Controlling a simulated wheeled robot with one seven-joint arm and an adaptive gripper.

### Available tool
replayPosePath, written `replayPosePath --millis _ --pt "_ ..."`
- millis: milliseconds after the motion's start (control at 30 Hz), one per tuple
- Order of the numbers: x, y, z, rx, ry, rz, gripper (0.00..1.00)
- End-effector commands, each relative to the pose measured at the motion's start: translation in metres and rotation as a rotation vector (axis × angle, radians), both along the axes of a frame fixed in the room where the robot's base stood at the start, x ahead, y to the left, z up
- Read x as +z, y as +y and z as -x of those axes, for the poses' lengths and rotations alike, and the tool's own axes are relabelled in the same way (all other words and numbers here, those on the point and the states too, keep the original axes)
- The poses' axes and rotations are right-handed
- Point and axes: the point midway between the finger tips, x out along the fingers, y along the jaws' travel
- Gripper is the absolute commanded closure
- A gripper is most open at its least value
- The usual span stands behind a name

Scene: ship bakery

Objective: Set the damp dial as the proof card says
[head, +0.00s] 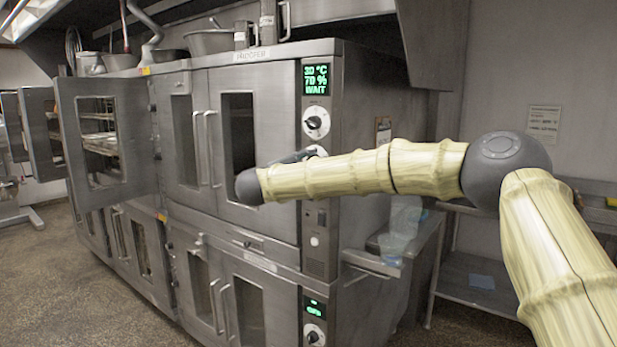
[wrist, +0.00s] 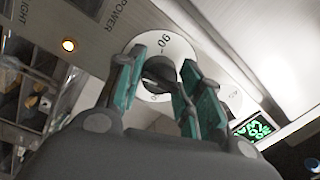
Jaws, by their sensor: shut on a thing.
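The proofer's display (head: 316,79) reads 30 °C, 70 % and WAIT in green. Below it is an upper dial (head: 316,122) with a white face and dark knob. A second dial (head: 316,151) sits under that, partly hidden by my gripper (head: 292,158). In the wrist view my gripper (wrist: 158,70) has its teal-padded fingers on either side of a dark knob and is shut on it. A sheet (head: 544,124) on the back wall and a small card (head: 383,130) on the proofer's side are unreadable.
A proofer door (head: 108,140) stands open at the left, with racks inside. A POWER label and lit amber lamp (wrist: 69,45) are near the gripped dial. A lower unit has its own green display (head: 314,308). The floor (head: 70,300) in front is clear.

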Motion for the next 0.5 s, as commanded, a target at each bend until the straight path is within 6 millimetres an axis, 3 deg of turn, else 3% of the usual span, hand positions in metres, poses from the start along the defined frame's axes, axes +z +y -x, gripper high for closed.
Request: replayPosePath --millis 33,500 --pt "-0.0063 0.0005 0.0001 0.0 -0.015 -0.022 0.88" --pt "-0.0026 0.001 -0.0001 0.002 -0.099 -0.14 0.88"
